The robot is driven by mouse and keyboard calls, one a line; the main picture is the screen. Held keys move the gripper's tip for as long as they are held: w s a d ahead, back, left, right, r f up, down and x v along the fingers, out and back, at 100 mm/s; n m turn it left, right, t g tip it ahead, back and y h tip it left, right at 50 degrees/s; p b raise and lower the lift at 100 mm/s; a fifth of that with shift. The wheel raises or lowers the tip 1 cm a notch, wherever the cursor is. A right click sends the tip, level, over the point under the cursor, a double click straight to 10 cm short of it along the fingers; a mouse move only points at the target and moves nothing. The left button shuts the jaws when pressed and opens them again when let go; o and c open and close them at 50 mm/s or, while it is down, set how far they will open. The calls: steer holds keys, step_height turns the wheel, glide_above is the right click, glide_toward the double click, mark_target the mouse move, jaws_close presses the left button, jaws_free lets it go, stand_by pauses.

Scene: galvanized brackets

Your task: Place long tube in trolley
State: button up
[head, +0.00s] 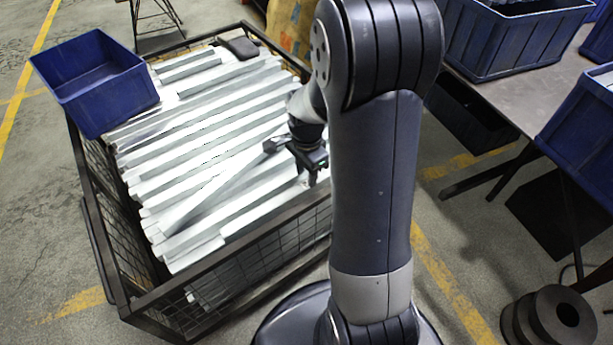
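Several long grey galvanized tubes (190,143) lie side by side in a dark wire-mesh trolley (228,255), filling it near its rim. One long tube (213,193) lies at a steeper diagonal than the others, across the front of the pile. Its upper right end meets my gripper (277,146). My gripper is over the right part of the trolley, low above the tubes. The fingers are small and partly hidden by the wrist, so I cannot tell whether they are closed on the diagonal tube.
A blue bin (95,82) sits on the trolley's back left corner. A dark object (238,46) lies at the back rim. On the right, a table (505,95) carries blue crates (515,40). A dark spool-like object (550,318) stands at lower right. Floor at left is clear.

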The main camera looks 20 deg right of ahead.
mark_target(306, 184)
step_height(306, 184, up, 8)
steer(key=p, duration=0.2)
steer(key=shift+r, duration=0.25)
steer(key=shift+c, duration=0.3)
stand_by(1.0)
